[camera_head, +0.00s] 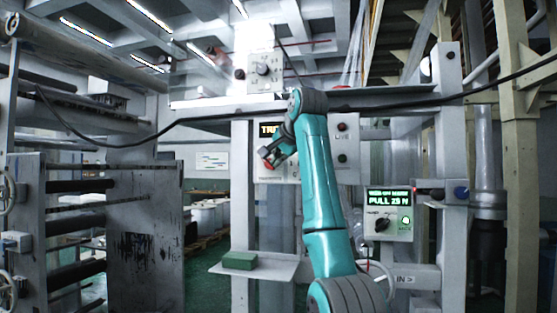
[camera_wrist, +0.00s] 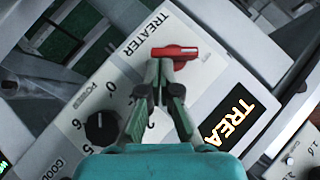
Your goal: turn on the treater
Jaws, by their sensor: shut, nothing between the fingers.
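The treater panel (camera_wrist: 126,88) is a pale box labelled TREATER, tilted in the wrist view. It carries a red handle (camera_wrist: 175,52), a black numbered power knob (camera_wrist: 101,127) and a lit display (camera_wrist: 228,118) reading TREA. In the head view, the display (camera_head: 266,130) and a red part (camera_head: 268,165) show left of my arm. My gripper (camera_wrist: 162,67) is shut and empty, its fingertips right at the red handle. I cannot tell whether they touch it. My gripper (camera_head: 268,158) hides part of the panel in the head view.
A control box (camera_head: 389,214) reading PULL 25 N stands at right. A dark cable (camera_head: 190,120) crosses above. Machine rollers (camera_head: 78,186) fill the left.

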